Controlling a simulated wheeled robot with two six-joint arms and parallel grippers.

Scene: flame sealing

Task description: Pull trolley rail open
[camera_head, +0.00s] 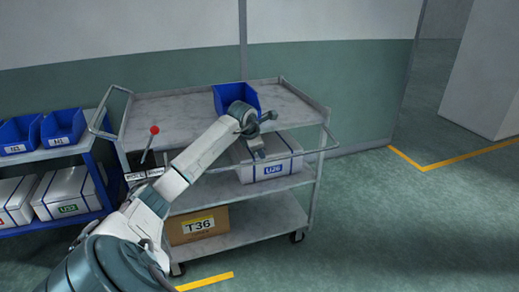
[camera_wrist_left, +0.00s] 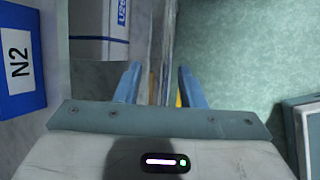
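The grey metal trolley (camera_head: 150,120) stands against the wall, with three shelves. Its thin front rail (camera_head: 310,152) runs across in front of the middle shelf, and a length of it shows in the left wrist view (camera_wrist_left: 168,45). My left gripper (camera_head: 257,152) points down at the rail's middle part. In the left wrist view the two blue-grey fingers (camera_wrist_left: 158,86) are apart, with the rail running between them and no clear contact. My right gripper is in neither view.
A blue bin (camera_head: 228,97) stands on the top shelf, and a white box marked U26 (camera_head: 270,172) on the middle one. A cardboard box T36 (camera_head: 200,238) is on the bottom shelf. A red-knobbed lever (camera_head: 154,131) stands at the left. Floor to the right is clear.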

